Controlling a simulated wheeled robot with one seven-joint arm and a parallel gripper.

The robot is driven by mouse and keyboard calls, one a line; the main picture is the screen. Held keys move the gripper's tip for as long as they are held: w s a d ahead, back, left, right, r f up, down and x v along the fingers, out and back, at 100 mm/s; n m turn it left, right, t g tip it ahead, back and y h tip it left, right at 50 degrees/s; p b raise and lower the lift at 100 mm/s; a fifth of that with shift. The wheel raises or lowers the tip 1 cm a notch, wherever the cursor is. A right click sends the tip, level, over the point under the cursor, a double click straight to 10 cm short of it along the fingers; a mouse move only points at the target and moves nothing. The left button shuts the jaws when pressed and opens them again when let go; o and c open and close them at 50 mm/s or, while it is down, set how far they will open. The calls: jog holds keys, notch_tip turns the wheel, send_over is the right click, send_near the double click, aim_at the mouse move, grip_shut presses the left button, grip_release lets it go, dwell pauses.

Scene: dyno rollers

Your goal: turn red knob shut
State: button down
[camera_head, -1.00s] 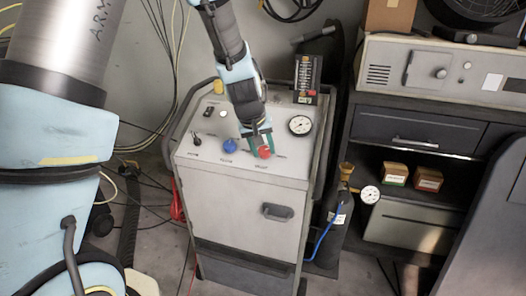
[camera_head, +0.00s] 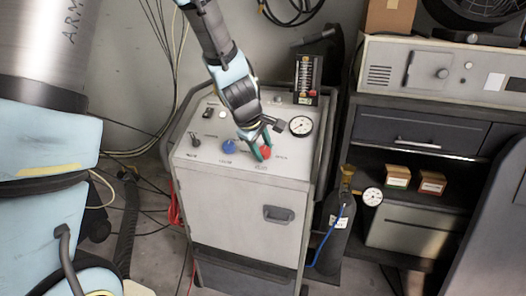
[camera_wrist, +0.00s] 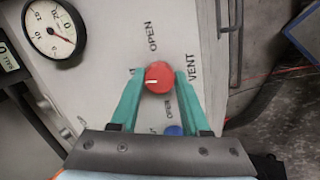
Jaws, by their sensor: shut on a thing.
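The red knob (camera_head: 265,153) is on the sloped top panel of the grey cabinet (camera_head: 240,215), right of the blue knob (camera_head: 228,146). My gripper (camera_head: 260,148) reaches down to it from above, its teal fingers at the knob's sides. In the wrist view the red knob (camera_wrist: 158,77) sits between the two fingertips of my gripper (camera_wrist: 157,80), shut on it. A white pointer mark on the knob points left. "OPEN" and "VENT" labels show around it. The blue knob (camera_wrist: 173,130) is partly hidden behind my gripper's base.
A round gauge (camera_head: 301,126) is right of the knob on the panel, with a black meter block (camera_head: 307,76) behind. A dark gas bottle (camera_head: 336,215) with a blue hose stands right of the cabinet.

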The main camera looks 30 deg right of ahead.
jog(key=shift+n, duration=0.6)
jog(key=shift+c, duration=1.9)
grip_release()
jog(key=p+v, duration=0.3)
jog(key=v, duration=0.7)
jog(key=shift+s+a+r, duration=0.15)
jog(key=shift+s+r, duration=0.05)
jog(key=shift+r, duration=0.15)
